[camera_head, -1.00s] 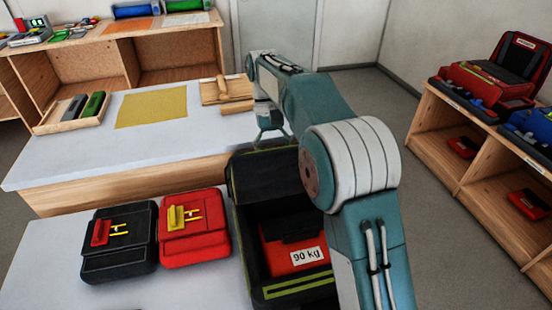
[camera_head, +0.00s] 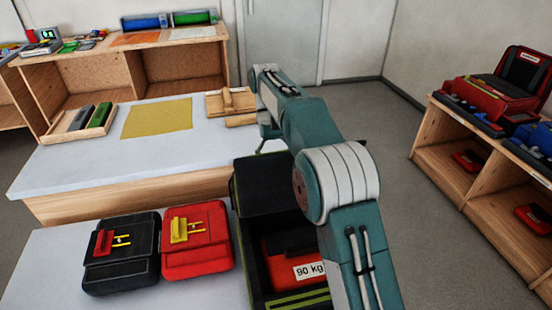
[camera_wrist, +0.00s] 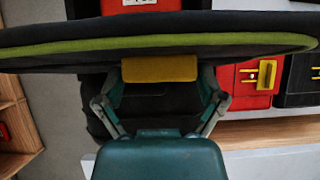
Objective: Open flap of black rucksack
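The black rucksack (camera_head: 248,255) with green trim stands on the near table in the head view, partly hidden by my arm. Its flap (camera_head: 262,188) is raised at the far side, and the dark inside shows a red pouch labelled 90 kg (camera_head: 283,262). In the wrist view the flap's green-trimmed edge (camera_wrist: 60,46) runs across the picture, with a yellow tab (camera_wrist: 160,68) on it. My gripper (camera_wrist: 162,82) has its fingers against both sides of the tab and appears shut on it. In the head view my gripper (camera_head: 270,130) is just beyond the raised flap.
A black pack (camera_head: 122,265) and a red pack (camera_head: 197,255) lie left of the rucksack. The long table behind holds a yellow mat (camera_head: 157,117), a tray (camera_head: 78,135) and a wooden block set (camera_head: 230,103). A shelf (camera_head: 440,150) with red and blue packs stands at the right.

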